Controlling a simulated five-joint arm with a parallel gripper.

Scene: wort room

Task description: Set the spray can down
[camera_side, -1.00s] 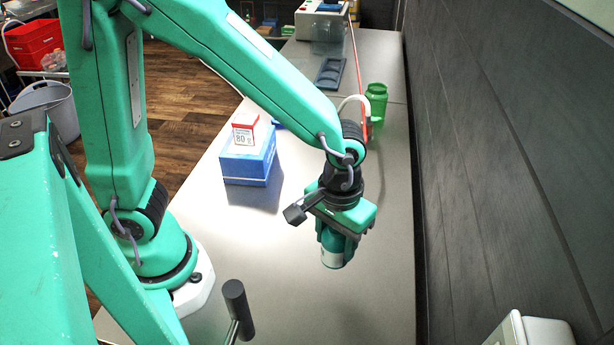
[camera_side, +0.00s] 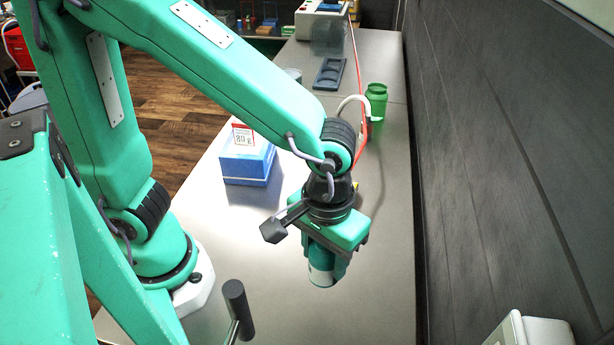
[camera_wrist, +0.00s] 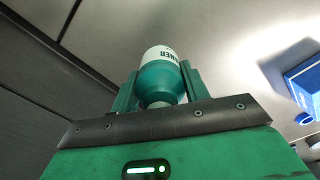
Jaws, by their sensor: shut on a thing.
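The spray can (camera_side: 321,268) is green and white and hangs from my gripper (camera_side: 328,257) in the side view, roughly upright with its lower end showing. In the wrist view the can (camera_wrist: 161,72) sits between the two green fingers of my gripper (camera_wrist: 160,80), which are shut on it. Dark lettering shows on its white band. The grey table (camera_side: 285,315) lies below the can. I cannot tell from the side view how large the gap between can and table is.
A blue box (camera_side: 248,165) with a small red and white carton (camera_side: 243,137) on it stands to the left. A dark wall (camera_side: 500,150) borders the right side.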

